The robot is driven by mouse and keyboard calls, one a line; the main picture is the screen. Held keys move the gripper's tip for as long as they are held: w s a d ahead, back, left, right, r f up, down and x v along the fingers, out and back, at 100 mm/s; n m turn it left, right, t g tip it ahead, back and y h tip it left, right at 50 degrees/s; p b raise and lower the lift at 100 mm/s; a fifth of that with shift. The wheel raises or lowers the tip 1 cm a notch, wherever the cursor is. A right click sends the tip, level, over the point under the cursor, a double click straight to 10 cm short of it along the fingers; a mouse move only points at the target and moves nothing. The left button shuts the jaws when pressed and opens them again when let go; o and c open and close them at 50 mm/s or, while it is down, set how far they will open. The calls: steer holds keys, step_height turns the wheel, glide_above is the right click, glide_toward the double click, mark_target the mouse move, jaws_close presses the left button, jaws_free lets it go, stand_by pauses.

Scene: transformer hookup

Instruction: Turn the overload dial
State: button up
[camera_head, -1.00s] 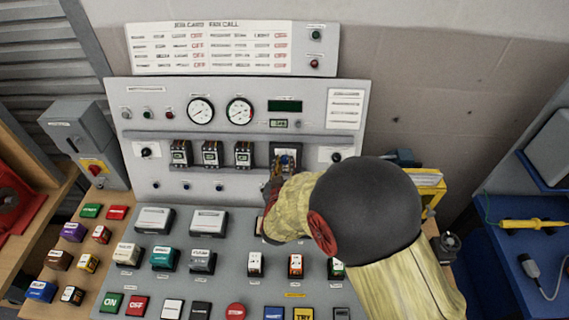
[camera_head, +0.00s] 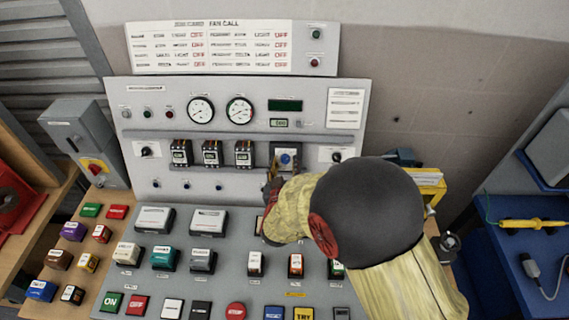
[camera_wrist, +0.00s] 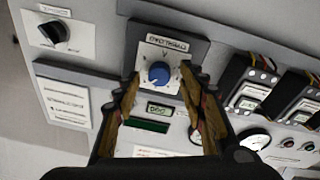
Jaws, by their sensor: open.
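The overload dial is a blue round knob (camera_head: 286,158) on a white plate in a dark frame, on the upright grey panel. In the wrist view the blue knob (camera_wrist: 159,73) shows between my two fingertips, with a small pale mark on it. My gripper (camera_wrist: 160,80) is open, one finger on each side of the knob in the picture. I see no finger touching the knob; the exact gap in depth is unclear. In the head view my gripper (camera_head: 279,180) is just below and in front of the dial, partly hidden by my wrist.
Black rotary knobs on white plates sit left (camera_head: 147,151) and right (camera_head: 336,156) of the dial's row. Three breakers (camera_head: 212,153) stand to its left, below two gauges (camera_head: 200,110). A ledge (camera_head: 235,136) runs above. The sloping desk (camera_head: 225,260) holds many buttons.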

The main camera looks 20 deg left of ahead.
steer(key=v, duration=1.1)
steer(key=shift+s, duration=0.2)
steer(key=s+a+f+g+y, duration=0.1)
steer(key=s+a+f+g, duration=0.2)
steer(key=s+f+g, duration=0.5)
steer(key=s+d+f+n+g, duration=0.1)
steer(key=s+d+g, duration=0.15)
steer(key=s, duration=0.45)
steer(key=s+d+r+m+h, duration=0.1)
steer(key=d+r+m, duration=0.1)
steer(key=d+r, duration=0.5)
steer(key=s+d+r+m+h+b, duration=0.1)
steer(key=d+r, duration=0.7)
steer(key=d, duration=0.8)
steer(key=s+d+r+m+t+h+b, duration=0.1)
steer(key=s+d+r+m+h, duration=0.1)
steer(key=d+r, duration=0.5)
steer(key=d+m, duration=0.1)
steer(key=d, duration=0.4)
steer(key=shift+r+m, duration=0.25)
steer(key=shift+m, duration=0.15)
